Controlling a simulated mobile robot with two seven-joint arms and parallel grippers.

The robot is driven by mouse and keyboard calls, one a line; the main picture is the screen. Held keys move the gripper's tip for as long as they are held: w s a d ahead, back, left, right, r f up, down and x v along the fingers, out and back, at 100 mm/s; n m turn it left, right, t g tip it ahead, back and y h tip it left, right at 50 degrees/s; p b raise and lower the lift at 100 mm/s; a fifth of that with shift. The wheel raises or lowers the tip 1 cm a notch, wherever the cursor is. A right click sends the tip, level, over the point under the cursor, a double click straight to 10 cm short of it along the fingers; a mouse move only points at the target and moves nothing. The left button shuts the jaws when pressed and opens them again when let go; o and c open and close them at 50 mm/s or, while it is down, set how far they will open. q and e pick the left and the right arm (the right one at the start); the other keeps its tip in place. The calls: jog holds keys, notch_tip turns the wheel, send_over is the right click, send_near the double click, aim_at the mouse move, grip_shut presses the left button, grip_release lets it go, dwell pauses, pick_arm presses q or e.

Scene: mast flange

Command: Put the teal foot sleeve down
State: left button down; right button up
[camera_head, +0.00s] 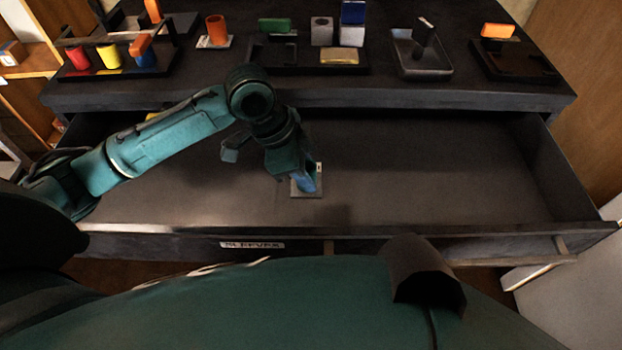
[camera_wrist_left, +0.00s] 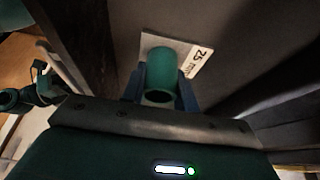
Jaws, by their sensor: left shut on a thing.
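The teal foot sleeve (camera_wrist_left: 160,75) is a short hollow tube, seen in the left wrist view between the fingers of my left gripper (camera_wrist_left: 160,92). The left gripper is shut on it. In the head view my left gripper (camera_head: 308,182) points down into the open drawer, over a small pale marked plate (camera_head: 306,190) on the drawer floor. The plate also shows in the left wrist view (camera_wrist_left: 196,62), behind the sleeve, with "25" printed on it. I cannot tell whether the sleeve touches the plate. My right gripper is not in view.
The open drawer (camera_head: 430,185) has a wide bare floor to the right of the gripper. A label (camera_head: 252,245) is on its front. On the dark top behind stand a tray of coloured sleeves (camera_head: 110,57), an orange sleeve (camera_head: 216,30), several blocks and a grey tray (camera_head: 420,65).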

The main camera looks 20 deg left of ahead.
pick_arm(q)
notch_tip(320, 180, down, 4)
jog(key=shift+s, duration=0.15)
notch_tip(320, 180, down, 5)
jog(key=shift+r+b, duration=0.1)
jog(key=shift+b, duration=0.5)
jog(key=c, duration=1.1)
grip_release()
jog(key=shift+o, duration=0.2)
jog(key=p+v, duration=0.1)
jog(key=v, duration=1.1)
jog(key=shift+p, duration=0.4)
